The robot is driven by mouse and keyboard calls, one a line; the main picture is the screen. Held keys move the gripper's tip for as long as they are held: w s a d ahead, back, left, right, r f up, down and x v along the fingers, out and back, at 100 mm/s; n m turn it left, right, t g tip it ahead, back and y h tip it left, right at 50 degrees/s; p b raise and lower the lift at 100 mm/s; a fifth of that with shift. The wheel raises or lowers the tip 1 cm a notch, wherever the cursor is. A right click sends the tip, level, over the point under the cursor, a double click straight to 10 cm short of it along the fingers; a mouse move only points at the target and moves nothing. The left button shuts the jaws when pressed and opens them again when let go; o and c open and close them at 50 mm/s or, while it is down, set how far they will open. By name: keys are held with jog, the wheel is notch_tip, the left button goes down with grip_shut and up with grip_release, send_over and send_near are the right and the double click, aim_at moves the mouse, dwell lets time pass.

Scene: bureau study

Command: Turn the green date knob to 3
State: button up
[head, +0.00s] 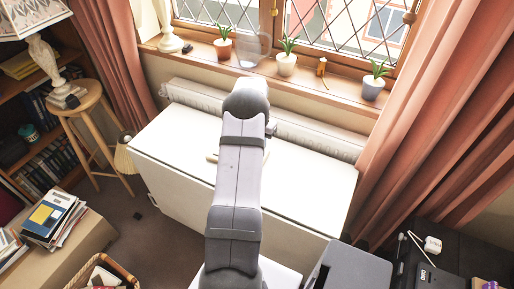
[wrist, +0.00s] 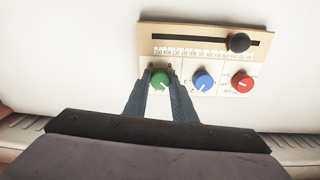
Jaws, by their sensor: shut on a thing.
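The green date knob (wrist: 160,80) sits at the left of a row of three knobs on a beige panel (wrist: 215,32) in the wrist view. A pale pointer mark shows on it; the number it points at is too small to read. My gripper (wrist: 161,84) is shut on the green knob, with one dark finger on each side of it. The fingers hide part of the scale around the knob. In the head view my arm covers most of the panel, and the knob cannot be seen there.
A blue knob (wrist: 203,81) and a red knob (wrist: 242,82) are close to the right of my fingers. A black slider knob (wrist: 238,42) sits at the right of its slot above. The white tabletop (head: 300,180) around the panel is largely clear.

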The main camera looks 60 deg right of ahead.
jog(key=o, duration=1.1)
jog(key=shift+r+b, duration=0.7)
jog(key=shift+r, duration=3.05)
